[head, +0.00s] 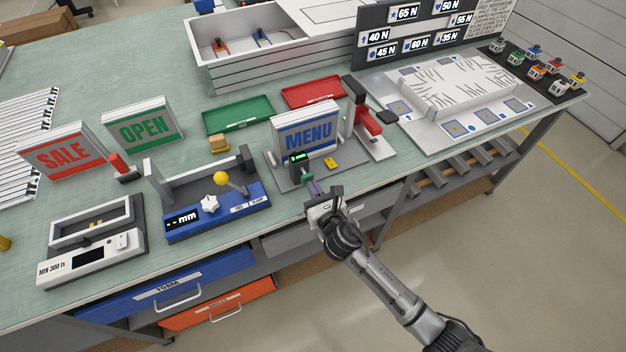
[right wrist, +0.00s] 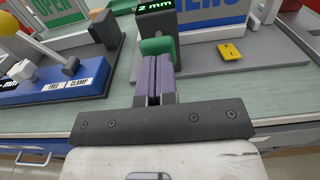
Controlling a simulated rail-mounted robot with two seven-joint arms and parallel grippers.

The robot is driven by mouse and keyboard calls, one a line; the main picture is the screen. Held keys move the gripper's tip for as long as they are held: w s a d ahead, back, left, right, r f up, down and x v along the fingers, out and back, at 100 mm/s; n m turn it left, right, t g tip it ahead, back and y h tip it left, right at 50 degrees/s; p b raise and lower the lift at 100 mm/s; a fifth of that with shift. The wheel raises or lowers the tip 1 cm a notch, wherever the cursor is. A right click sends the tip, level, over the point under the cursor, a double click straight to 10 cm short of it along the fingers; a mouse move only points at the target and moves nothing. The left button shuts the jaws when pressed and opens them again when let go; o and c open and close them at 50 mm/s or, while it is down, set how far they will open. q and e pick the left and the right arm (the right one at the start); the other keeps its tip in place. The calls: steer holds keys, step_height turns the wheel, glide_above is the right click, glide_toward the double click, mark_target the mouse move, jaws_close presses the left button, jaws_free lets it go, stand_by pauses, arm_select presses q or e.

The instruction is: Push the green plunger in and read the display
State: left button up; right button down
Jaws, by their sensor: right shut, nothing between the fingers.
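The green plunger (right wrist: 157,46) sticks out toward me from a dark gauge block; it shows small in the head view (head: 307,177). The lit green display (right wrist: 154,6) above it ends in "2 mm" in the right wrist view, its top and left cut or hard to read. It also shows in the head view (head: 298,157), too small to read. My right gripper (right wrist: 155,60) is shut and empty, its purple fingertips right in front of the plunger's lower end. I cannot tell whether they touch it. In the head view the right gripper (head: 313,190) reaches over the table's front edge. My left gripper is not in view.
A MENU lightbox (head: 306,135) stands behind the gauge, with a yellow piece (head: 330,163) on the grey base beside it. A blue clamp fixture (head: 218,217) with a yellow-knobbed lever stands to the left. A red-and-grey fixture (head: 366,121) stands to the right.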

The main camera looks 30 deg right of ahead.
steer(key=s, duration=1)
steer(key=shift+a, duration=0.15)
